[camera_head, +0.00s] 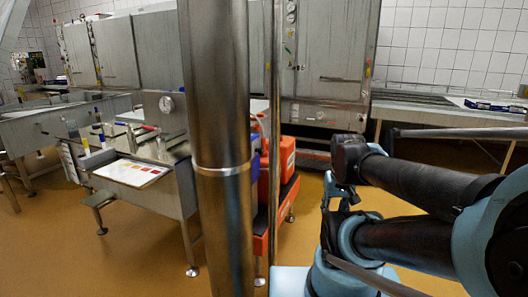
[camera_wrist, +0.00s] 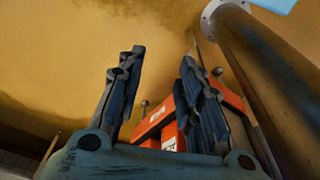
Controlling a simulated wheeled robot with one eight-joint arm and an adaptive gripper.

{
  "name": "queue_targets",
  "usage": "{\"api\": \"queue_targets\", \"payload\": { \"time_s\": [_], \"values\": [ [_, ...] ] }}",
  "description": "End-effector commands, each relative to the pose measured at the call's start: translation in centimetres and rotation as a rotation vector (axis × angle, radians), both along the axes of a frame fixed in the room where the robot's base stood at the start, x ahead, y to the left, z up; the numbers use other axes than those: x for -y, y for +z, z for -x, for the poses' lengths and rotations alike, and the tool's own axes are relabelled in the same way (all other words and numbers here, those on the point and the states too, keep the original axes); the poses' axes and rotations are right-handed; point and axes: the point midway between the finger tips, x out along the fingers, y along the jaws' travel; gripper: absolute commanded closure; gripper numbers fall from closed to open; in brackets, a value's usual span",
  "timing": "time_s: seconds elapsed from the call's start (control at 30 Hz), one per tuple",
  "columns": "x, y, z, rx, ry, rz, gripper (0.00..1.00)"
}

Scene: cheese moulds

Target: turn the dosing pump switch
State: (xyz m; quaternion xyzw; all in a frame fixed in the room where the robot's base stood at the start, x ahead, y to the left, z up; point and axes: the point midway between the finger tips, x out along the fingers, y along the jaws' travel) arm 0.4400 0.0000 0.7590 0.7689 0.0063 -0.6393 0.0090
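The dosing pump switch cannot be made out in either view. A red-orange unit (camera_head: 286,158) stands behind a steel column in the head view, partly hidden by it. An orange-red part with white labels (camera_wrist: 167,130) shows in the wrist view behind my fingers; I cannot tell whether it is the same unit. My gripper (camera_wrist: 163,58) is open and empty, its two dark fingers apart and touching nothing visible. In the head view my arm is at the right, and the fingers cannot be made out there.
The thick steel column (camera_head: 222,150) blocks the middle of the head view. Steel cabinets (camera_head: 325,60) line the back. A long steel bench (camera_head: 430,108) is at the back right. Yellow floor (camera_head: 130,260) is clear at front left.

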Motion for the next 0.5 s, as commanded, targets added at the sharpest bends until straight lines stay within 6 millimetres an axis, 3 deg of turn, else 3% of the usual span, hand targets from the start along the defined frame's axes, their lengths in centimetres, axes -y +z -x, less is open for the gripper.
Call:
{"api": "queue_targets", "payload": {
  "time_s": [0.07, 0.13, 0.27, 0.5],
  "values": [
    [0.0, 0.0, 0.0, 0.000, 0.000, 0.000, 0.67],
    [0.0, 0.1, 0.2, 0.003, 0.001, -0.001, 0.53],
    [-0.5, 0.9, 0.3, 0.010, 0.025, -0.020, 0.53],
    [-3.3, 3.1, -3.4, 0.017, 0.174, -0.132, 0.53]
  ]
}}
